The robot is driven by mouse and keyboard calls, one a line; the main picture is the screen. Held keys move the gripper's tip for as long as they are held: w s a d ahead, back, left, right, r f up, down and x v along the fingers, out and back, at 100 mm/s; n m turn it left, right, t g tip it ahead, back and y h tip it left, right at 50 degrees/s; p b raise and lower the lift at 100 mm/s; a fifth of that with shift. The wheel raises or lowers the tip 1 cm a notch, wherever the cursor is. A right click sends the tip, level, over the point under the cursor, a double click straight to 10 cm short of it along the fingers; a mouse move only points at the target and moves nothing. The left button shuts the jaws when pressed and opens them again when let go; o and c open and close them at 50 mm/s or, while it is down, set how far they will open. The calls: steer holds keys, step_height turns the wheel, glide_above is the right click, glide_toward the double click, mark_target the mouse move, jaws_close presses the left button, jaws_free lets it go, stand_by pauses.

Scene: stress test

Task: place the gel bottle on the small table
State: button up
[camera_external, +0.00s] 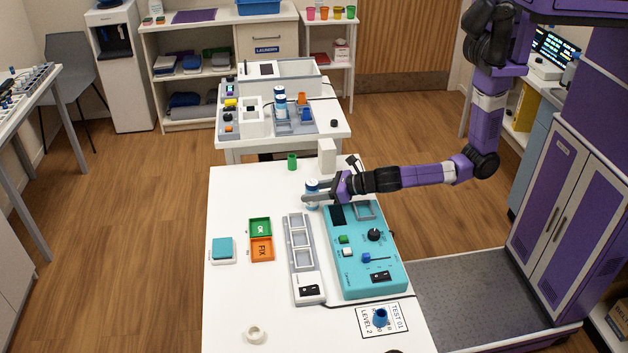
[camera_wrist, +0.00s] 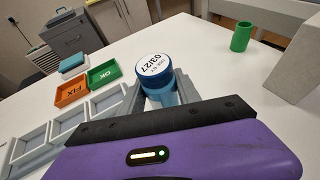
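A blue-and-white bottle (camera_external: 312,186), which I take to be the gel bottle, stands upright near the far end of the near white table (camera_external: 232,300). My gripper (camera_external: 306,196) reaches it from the right, with its fingers on both sides of the bottle. A second small table (camera_external: 232,142) behind carries trays and similar blue-and-white bottles (camera_external: 280,98).
A teal control panel (camera_external: 362,275) and a grey three-compartment tray (camera_external: 290,245) lie just in front of my gripper. A green cup (camera_external: 292,162) and a pale block (camera_external: 327,155) stand beyond it. Green and orange trays (camera_external: 261,250) lie left; the table's far left is clear.

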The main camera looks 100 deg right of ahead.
steer(key=o, duration=0.4)
steer(key=shift+s+r, duration=0.1)
steer(key=shift+r, duration=0.1)
steer(key=shift+o, duration=0.5)
steer(key=v, duration=1.2)
